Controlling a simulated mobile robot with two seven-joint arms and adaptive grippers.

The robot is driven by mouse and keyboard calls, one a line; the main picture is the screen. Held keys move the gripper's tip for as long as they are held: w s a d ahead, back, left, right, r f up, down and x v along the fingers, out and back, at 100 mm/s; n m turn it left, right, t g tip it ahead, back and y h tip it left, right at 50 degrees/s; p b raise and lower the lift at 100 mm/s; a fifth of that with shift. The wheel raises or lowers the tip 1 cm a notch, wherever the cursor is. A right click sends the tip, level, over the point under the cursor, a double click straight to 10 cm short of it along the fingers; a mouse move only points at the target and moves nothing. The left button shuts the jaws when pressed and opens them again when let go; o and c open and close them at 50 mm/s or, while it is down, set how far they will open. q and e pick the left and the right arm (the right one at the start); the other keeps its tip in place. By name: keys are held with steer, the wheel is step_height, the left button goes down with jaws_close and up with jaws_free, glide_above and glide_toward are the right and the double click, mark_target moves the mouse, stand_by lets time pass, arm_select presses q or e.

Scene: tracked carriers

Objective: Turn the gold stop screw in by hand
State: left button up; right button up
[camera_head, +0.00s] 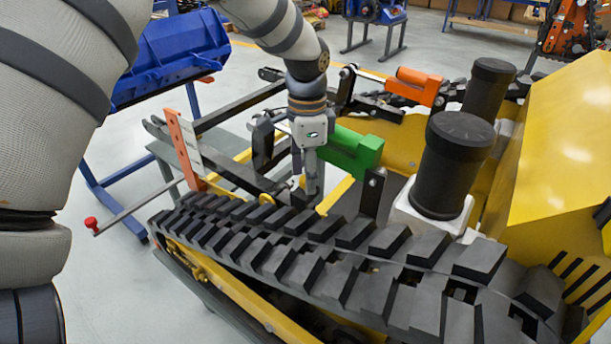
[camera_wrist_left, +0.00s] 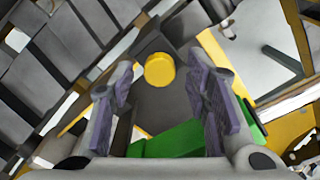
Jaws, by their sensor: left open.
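The gold stop screw (camera_wrist_left: 159,69) shows in the left wrist view as a round yellow head on a dark grey part. It lies ahead of the gap between my two fingers, near the middle of the gap, and neither finger appears to touch it. In the head view, a small gold spot (camera_head: 298,181) beside my fingertips looks like the same screw, partly hidden. My left gripper (camera_head: 311,188) points down among the dark arms of the yellow tracked machine. My right gripper is not in view.
A green cylinder (camera_head: 353,151) lies close to my left gripper. The black track (camera_head: 285,243) runs in front. An orange upright plate (camera_head: 184,150) and a rod with a red knob (camera_head: 91,223) are at left. Black capped cylinders (camera_head: 452,165) rise at right.

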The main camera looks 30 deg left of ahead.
arm_select(q)
steer(key=n, duration=0.4)
steer(key=shift+n, duration=0.3)
steer(key=n, duration=0.5)
steer(key=shift+n, duration=0.3)
steer(key=n, duration=1)
steer(key=shift+f, duration=0.1)
